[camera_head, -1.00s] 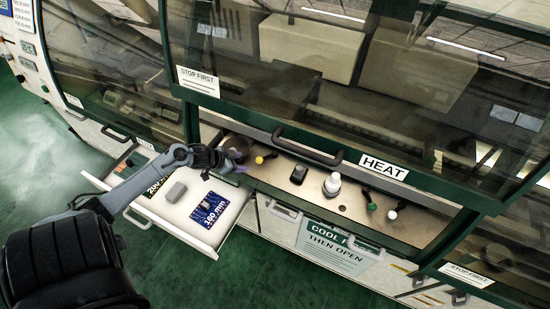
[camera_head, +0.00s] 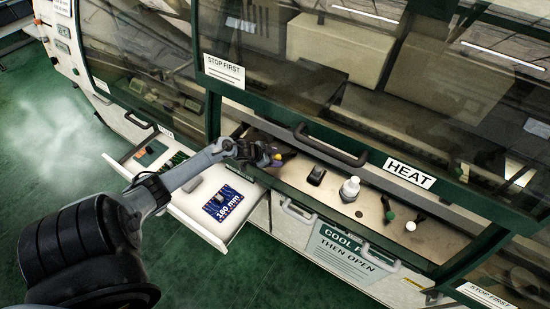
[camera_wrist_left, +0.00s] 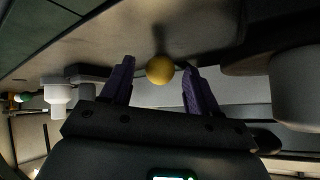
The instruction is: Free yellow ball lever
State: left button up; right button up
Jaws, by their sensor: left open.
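The yellow ball (camera_wrist_left: 160,69) of the lever shows in the left wrist view between the two purple fingers of my left gripper (camera_wrist_left: 156,85). The fingers are open, with a gap on each side of the ball. A dark lever rod (camera_wrist_left: 159,40) runs up behind the ball. In the head view my left gripper (camera_head: 276,156) is over the left end of the metal shelf, and the yellow ball (camera_head: 277,157) shows at its fingertips. My right gripper is not in view.
On the shelf to the right are a black block (camera_head: 316,175), a white bottle (camera_head: 350,187), a green ball lever (camera_head: 390,215) and a white ball lever (camera_head: 411,226). A handle (camera_head: 330,148) overhangs the shelf. An open drawer (camera_head: 215,233) lies below my left arm.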

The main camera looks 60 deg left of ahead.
pick_arm(q)
jog(key=shift+w+f, duration=0.15)
jog(key=shift+w, duration=0.05)
grip_shut()
dwell(0.4)
